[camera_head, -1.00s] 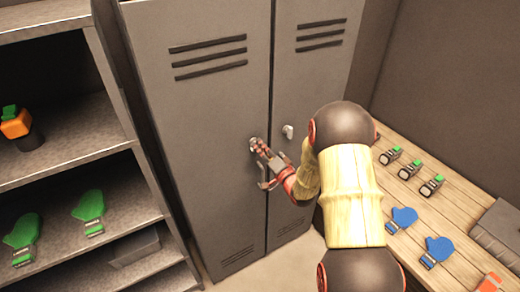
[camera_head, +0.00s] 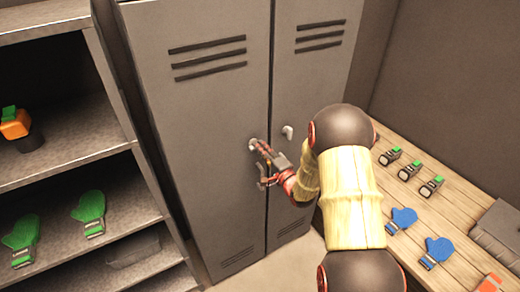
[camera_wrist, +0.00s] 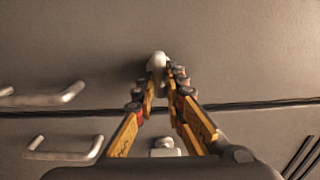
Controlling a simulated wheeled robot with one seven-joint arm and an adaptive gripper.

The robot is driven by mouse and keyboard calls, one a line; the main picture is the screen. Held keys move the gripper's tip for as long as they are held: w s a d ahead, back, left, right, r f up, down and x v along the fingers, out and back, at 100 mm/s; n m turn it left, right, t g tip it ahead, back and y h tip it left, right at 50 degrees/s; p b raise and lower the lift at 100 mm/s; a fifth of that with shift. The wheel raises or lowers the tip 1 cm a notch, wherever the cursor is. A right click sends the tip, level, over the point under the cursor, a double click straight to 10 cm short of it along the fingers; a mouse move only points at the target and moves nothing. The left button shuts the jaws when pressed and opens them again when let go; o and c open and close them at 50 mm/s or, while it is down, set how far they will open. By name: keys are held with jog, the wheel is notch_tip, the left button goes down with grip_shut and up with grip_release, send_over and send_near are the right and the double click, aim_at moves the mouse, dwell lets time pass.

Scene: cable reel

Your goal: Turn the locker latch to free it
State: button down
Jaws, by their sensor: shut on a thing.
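The grey locker (camera_head: 205,120) has two doors side by side. A small pale latch (camera_head: 253,144) sits on the left door near the seam. My gripper (camera_head: 258,147) reaches it from the right. In the wrist view the latch (camera_wrist: 158,62) is between my fingertips (camera_wrist: 160,78), and my gripper is shut on it. The fingers partly cover the latch, so its exact angle is hard to tell. A second pale latch (camera_head: 288,132) on the right door is untouched; it shows in the wrist view (camera_wrist: 166,147) too. Both doors look closed.
Two pale bar handles (camera_wrist: 62,97) (camera_wrist: 65,147) stick out from the doors in the wrist view. A metal shelf (camera_head: 75,170) with green mitts (camera_head: 90,208) stands left. A wooden bench (camera_head: 450,205) with blue mitts (camera_head: 403,219) and several small devices (camera_head: 410,170) is at right.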

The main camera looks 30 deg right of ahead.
jog(key=c, duration=1.8)
grip_release()
jog(key=shift+c, duration=0.2)
jog(key=s, duration=1.2)
jog(key=shift+d, duration=0.25)
